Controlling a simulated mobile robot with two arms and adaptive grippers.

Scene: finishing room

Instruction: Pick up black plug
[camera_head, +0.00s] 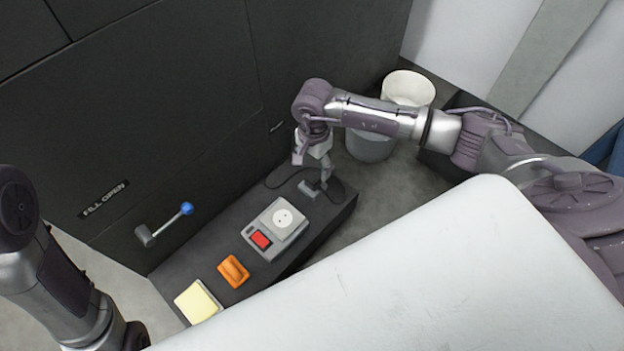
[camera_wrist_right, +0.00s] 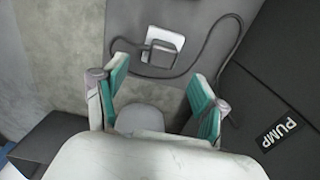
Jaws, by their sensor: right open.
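The black plug (camera_wrist_right: 165,52) sits on a small white square plate (camera_wrist_right: 158,38) in the right wrist view, with its dark cable (camera_wrist_right: 222,18) curving around it on the dark ledge. My right gripper (camera_wrist_right: 158,82) is open and empty; its teal-padded fingers lie on either side, short of the plug. In the head view, my right gripper (camera_head: 318,178) points down over the far end of the ledge, close above the plate (camera_head: 310,190). The plug itself is largely hidden there by the gripper. My left arm shows at the left, but its gripper is out of view.
The dark ledge (camera_head: 222,247) also holds a grey socket box (camera_head: 258,238) with a red switch, an orange item (camera_head: 233,271) and a yellow block (camera_head: 197,303). A blue-knobbed lever (camera_head: 165,225) juts from the dark cabinet. A bucket (camera_head: 370,146) stands beyond the ledge.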

